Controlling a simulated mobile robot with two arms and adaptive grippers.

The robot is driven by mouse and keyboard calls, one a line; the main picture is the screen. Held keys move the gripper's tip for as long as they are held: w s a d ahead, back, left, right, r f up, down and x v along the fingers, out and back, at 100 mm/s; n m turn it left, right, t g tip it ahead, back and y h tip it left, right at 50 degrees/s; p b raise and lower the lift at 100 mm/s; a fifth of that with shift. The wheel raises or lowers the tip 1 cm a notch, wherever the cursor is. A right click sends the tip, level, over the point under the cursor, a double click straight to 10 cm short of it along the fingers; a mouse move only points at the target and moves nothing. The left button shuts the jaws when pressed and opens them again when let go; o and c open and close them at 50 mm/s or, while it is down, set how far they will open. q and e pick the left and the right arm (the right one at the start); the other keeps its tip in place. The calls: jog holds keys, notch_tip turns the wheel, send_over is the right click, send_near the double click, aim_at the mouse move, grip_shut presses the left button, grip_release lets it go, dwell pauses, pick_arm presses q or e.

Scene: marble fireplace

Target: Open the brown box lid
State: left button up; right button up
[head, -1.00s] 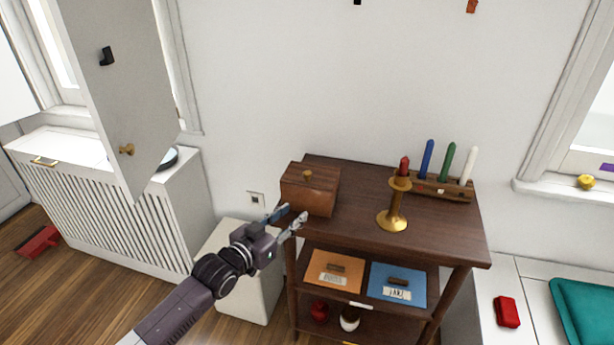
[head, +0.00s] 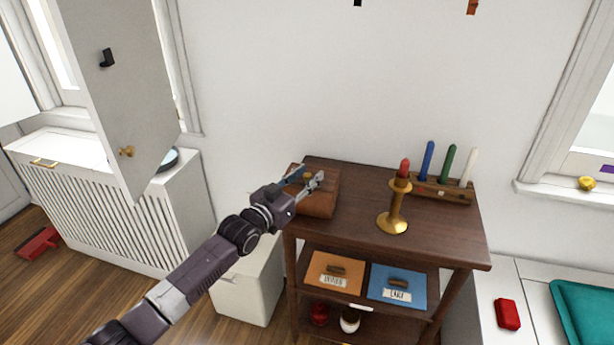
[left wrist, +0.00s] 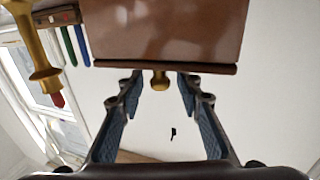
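The brown box (head: 318,204) sits at the back left of the dark wooden shelf unit's top. Its lid looks closed, with a small brass knob (left wrist: 160,80). The box (left wrist: 170,30) fills the top of the left wrist view. My left gripper (head: 306,178) is at the lid, its fingers spread. In the left wrist view, the knob shows between the open fingertips (left wrist: 160,84), with a gap on each side. The gripper hides part of the lid in the head view. My right gripper is not in view.
A brass candlestick (head: 395,208) with a red candle stands right of the box. A wooden holder (head: 448,192) with blue, green and white candles is behind it. Orange (head: 335,274) and blue (head: 397,284) labelled boxes are on the shelf below. A white wall is behind.

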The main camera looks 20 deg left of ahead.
pick_arm(q)
jog(key=shift+c, duration=0.3)
grip_shut()
